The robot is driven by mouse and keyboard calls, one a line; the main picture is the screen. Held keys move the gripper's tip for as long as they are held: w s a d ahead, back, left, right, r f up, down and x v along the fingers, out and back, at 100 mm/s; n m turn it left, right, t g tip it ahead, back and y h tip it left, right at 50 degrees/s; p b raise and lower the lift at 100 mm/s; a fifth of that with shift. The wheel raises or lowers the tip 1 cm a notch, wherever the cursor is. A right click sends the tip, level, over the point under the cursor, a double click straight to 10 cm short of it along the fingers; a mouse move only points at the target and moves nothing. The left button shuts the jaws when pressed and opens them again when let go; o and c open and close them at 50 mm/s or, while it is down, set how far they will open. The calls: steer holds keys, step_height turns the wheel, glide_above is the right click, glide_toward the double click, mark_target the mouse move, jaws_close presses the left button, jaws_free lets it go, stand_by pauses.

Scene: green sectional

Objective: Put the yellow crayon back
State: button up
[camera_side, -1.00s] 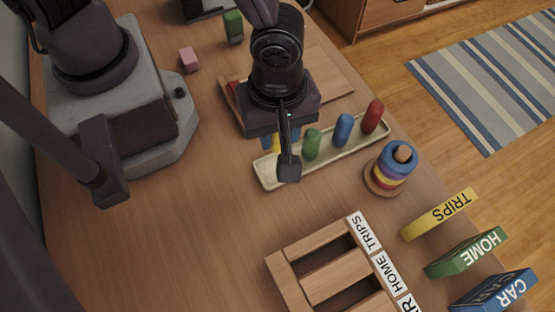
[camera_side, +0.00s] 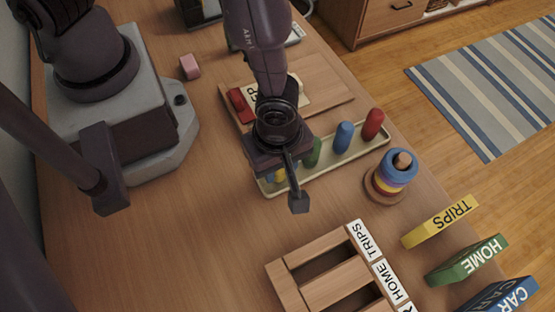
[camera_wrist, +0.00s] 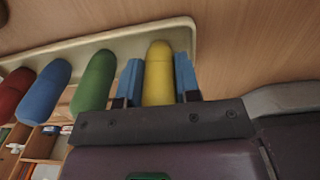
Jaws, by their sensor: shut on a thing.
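The yellow crayon (camera_wrist: 159,75) is upright between the blue fingers of my gripper (camera_wrist: 158,88), which is shut on it. In the side view, a bit of the yellow crayon (camera_side: 277,176) shows below my gripper (camera_side: 273,175), at the left end of the cream tray (camera_side: 335,165). The green (camera_side: 313,153), blue (camera_side: 343,136) and red (camera_side: 373,124) crayons stand in a row in the tray. The wrist view also shows the tray rim (camera_wrist: 120,31) behind the crayons. The yellow crayon's base is hidden, so I cannot tell whether it touches the tray floor.
A ring stacker (camera_side: 398,168) stands right of the tray. A wooden sorter (camera_side: 322,285) with labelled slots is in front, with yellow (camera_side: 440,222), green (camera_side: 467,261) and blue (camera_side: 500,295) labelled pieces along the edge. A wooden board (camera_side: 325,88) lies behind. The table's left front is clear.

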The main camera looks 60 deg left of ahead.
steer(key=shift+f, duration=0.1)
steer(key=o, duration=0.9)
step_height(320, 180, up, 12)
steer(key=shift+r, duration=0.2)
steer(key=a+r+m+t, duration=0.2)
steer(key=a+r+m, duration=0.4)
steer(key=a, duration=0.1)
steer(key=a+r+m+t, duration=0.1)
steer(key=a+r+m, duration=0.5)
steer(key=a+r, duration=0.1)
steer(key=a+r+m+t, duration=0.2)
steer(key=a+r+m, duration=0.4)
steer(key=a+r, duration=0.1)
steer(key=shift+s+a+r+t, duration=0.1)
steer(key=shift+s+a+t, duration=0.15)
steer(key=shift+s+t, duration=0.05)
